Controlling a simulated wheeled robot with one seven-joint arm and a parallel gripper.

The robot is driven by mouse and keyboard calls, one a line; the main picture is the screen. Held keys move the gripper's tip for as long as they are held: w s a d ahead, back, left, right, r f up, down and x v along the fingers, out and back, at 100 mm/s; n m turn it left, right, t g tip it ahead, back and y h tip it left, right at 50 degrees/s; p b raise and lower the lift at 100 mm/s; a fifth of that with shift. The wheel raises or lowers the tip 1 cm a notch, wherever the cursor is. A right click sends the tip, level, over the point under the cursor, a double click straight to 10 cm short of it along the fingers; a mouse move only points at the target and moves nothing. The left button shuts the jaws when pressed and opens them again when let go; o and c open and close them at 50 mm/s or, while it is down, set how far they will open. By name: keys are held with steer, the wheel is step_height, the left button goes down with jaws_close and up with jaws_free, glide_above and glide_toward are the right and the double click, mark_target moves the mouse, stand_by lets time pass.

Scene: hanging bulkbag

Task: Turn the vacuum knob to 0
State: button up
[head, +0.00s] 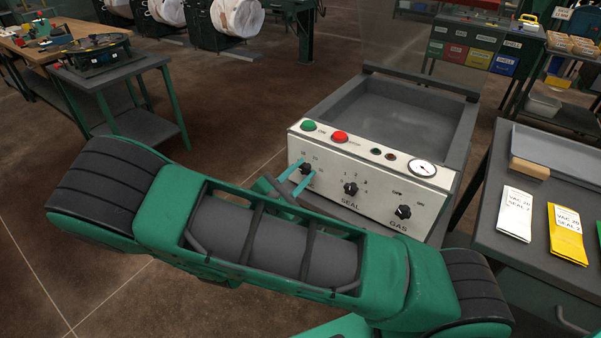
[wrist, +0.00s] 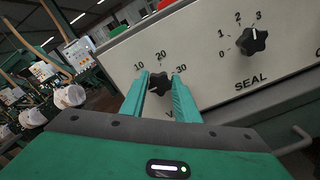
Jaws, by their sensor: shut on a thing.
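The vacuum knob (wrist: 159,88) is a black knob at the left of the sealer's white front panel (head: 372,180). In the wrist view, marks 10, 20 and 30 show around it; the 0 mark is hidden. My gripper (wrist: 160,86) has its two teal fingers on either side of the knob and is shut on it. The knob's label is mostly hidden by the fingers. In the head view, the knob (head: 305,168) sits between the fingertips, with my arm across the foreground. I cannot tell exactly where its pointer stands.
The seal knob (wrist: 253,41) is close to the right of the vacuum knob, and the gas knob (head: 403,211) is farther right. Green (head: 308,125) and red (head: 340,136) buttons and a gauge (head: 422,169) sit above. A table with white (head: 515,214) and yellow (head: 566,235) pouches stands at right.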

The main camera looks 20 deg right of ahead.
steer(key=shift+a+f, duration=0.15)
steer(key=shift+a, duration=0.05)
steer(key=o, duration=1)
steer(key=shift+o, duration=0.2)
steer(key=shift+d, duration=0.1)
steer(key=v, duration=1)
steer(key=shift+s+a, duration=0.2)
steer(key=shift+a, duration=0.15)
